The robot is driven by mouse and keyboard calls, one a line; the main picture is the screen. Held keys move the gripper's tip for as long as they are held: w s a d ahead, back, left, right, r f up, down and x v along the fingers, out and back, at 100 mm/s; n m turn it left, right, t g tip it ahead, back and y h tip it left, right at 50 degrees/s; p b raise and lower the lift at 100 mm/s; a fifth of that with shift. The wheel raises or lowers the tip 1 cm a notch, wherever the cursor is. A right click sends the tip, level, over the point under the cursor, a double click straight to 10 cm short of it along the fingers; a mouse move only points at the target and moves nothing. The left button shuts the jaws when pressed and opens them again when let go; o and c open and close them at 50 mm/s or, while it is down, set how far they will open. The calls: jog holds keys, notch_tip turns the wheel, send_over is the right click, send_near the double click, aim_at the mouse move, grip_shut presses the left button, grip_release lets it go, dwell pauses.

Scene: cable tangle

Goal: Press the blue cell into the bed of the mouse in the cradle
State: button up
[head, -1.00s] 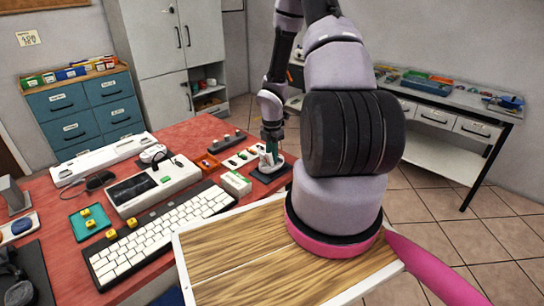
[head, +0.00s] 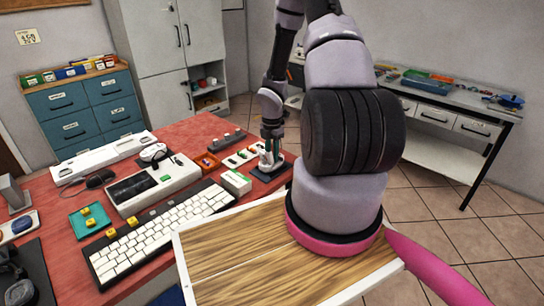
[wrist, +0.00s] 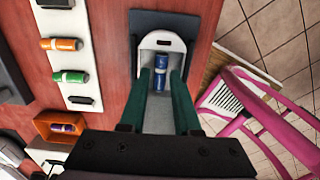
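The white mouse (wrist: 148,44) sits in the dark cradle (wrist: 185,22) at the top middle of the wrist view. The cradle (head: 283,170) is at the right edge of the red table in the head view. The blue cell (wrist: 160,72) lies in the mouse's open bed, lengthwise between my fingers. My gripper (wrist: 162,82) has dark green fingers, one on each side of the cell, with pale gaps between them and it. It looks open and not holding the cell. I cannot tell whether the cell is fully seated. In the head view, my gripper (head: 271,150) is low over the cradle.
A white tray (wrist: 75,15) with an orange cell (wrist: 62,44) and a green cell (wrist: 70,77) lies left of the cradle. An orange box (wrist: 45,126) holds a purple cell. A pink chair (wrist: 245,110) is beyond the table edge.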

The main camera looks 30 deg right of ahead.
jog(key=shift+r, duration=1.5)
jog(key=o, duration=0.6)
jog(key=shift+c, duration=0.2)
jog(key=shift+r, duration=2.5)
